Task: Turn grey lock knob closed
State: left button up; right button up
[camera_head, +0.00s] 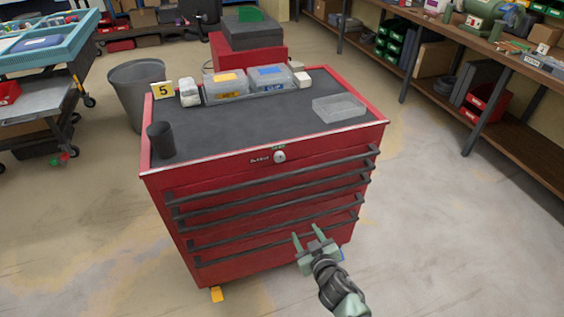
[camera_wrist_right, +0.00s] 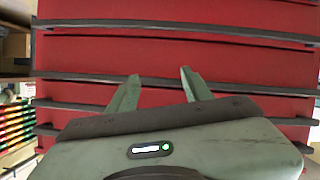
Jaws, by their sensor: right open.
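The grey lock knob (camera_head: 279,156) is a small round piece at the top middle of the front of the red tool cabinet (camera_head: 215,268). A small green mark shows just above it. My right gripper (camera_head: 306,235) is open and empty in front of the lower drawers, well below the knob and a little to its right. In the right wrist view my gripper's two fingers (camera_wrist_right: 160,88) point at the red drawer fronts (camera_wrist_right: 190,58). The knob does not show in that view. My left gripper is not in view.
Dark drawer handles (camera_head: 275,183) stick out across the cabinet front. On top are a black cup (camera_head: 160,139), lidded clear boxes (camera_head: 226,88), an open clear tray (camera_head: 339,107) and a yellow number 5 card (camera_head: 162,90). The floor right of the cabinet is clear.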

aim_at(280, 159)
jog(key=w+a+r+n+t+y, duration=0.1)
jog(key=w+a+r+t, duration=0.1)
jog(key=r, duration=0.7)
jog(key=w+a+r+t+y, duration=0.1)
jog(key=w+a+r+t, duration=0.15)
jog(key=r, duration=0.65)
jog(key=shift+g, duration=0.35)
jog(key=x, duration=0.8)
jog(key=shift+w+r+b, duration=0.1)
jog(key=shift+r+b, duration=0.2)
jog(key=shift+b, duration=0.1)
grip_shut()
